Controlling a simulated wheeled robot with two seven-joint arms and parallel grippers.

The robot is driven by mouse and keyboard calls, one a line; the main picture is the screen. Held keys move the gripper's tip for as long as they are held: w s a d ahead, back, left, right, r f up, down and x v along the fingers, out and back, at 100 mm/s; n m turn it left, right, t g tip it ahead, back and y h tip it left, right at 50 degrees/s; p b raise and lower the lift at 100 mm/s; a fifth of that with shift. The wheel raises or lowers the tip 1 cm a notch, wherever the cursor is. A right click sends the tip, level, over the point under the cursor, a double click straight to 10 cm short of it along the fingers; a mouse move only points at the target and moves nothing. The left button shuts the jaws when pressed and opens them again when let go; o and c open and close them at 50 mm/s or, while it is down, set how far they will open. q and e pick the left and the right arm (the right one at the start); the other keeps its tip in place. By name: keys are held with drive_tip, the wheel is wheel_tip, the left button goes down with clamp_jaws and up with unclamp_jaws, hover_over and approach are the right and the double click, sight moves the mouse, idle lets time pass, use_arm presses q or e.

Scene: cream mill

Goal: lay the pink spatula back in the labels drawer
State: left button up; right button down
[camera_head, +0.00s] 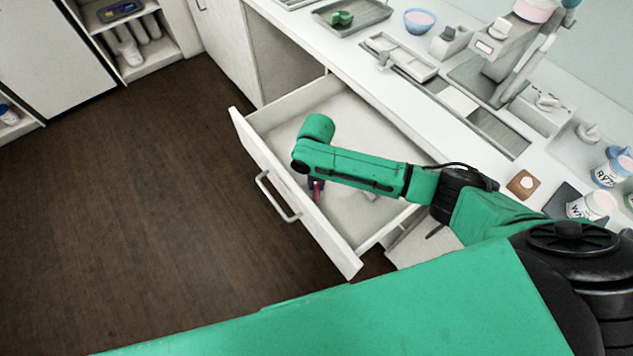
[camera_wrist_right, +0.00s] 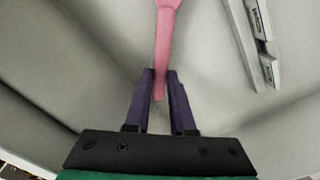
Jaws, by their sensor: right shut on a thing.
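The labels drawer (camera_head: 262,160) is pulled open below the counter in the head view. My right gripper (camera_head: 316,190) points down inside the drawer, mostly covered by my green arm. In the right wrist view my right gripper (camera_wrist_right: 160,74) is shut on the handle of the pink spatula (camera_wrist_right: 165,38). The handle end lies between the purple fingers, and the spatula's far end runs out of the top of that view. Whether the spatula touches the drawer floor (camera_wrist_right: 90,50) I cannot tell. My left gripper is not in view.
The counter above holds a tray (camera_head: 378,12) with a green item, a blue-rimmed bowl (camera_head: 419,22) and a grey machine (camera_head: 500,60). The drawer's back part is bare.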

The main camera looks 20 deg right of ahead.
drive_tip(key=shift+f, duration=0.1)
drive_tip(key=shift+f, duration=0.25)
drive_tip(key=shift+f, duration=0.1)
drive_tip(key=shift+f, duration=0.3)
drive_tip(key=c, duration=0.7)
unclamp_jaws()
